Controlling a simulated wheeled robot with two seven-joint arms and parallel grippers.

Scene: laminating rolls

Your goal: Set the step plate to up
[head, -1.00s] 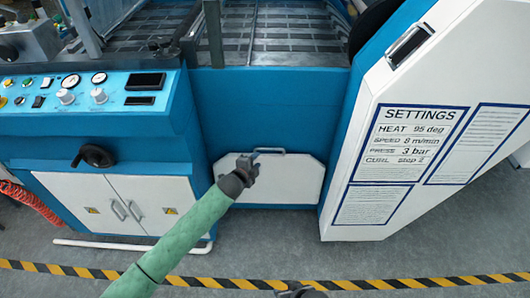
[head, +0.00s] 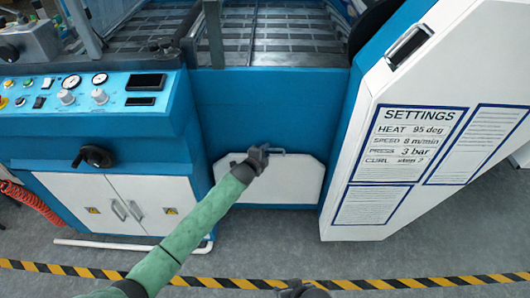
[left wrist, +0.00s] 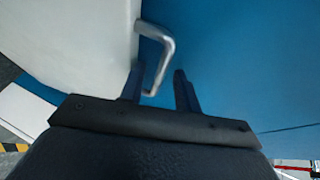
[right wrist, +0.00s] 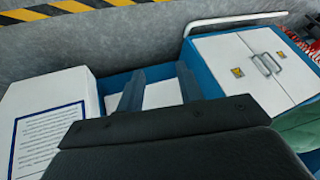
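The step plate (head: 292,184) is a white panel with cut upper corners, set low and upright against the blue machine front. A grey bar handle (head: 276,151) sits at its top edge. My left gripper (head: 264,151) is at the handle's left end. In the left wrist view, the handle (left wrist: 158,58) reaches between the two open fingers (left wrist: 160,88), and the white plate (left wrist: 75,40) lies to the left. I cannot tell whether a finger touches it. My right gripper (head: 298,291) is low at the bottom edge; its fingers (right wrist: 158,88) are apart and empty.
A blue control panel (head: 110,90) with knobs and gauges is at left, above a white cabinet (head: 150,202). A white settings board (head: 400,140) stands at right and reads curl step 2. A striped floor line (head: 230,283) crosses the front.

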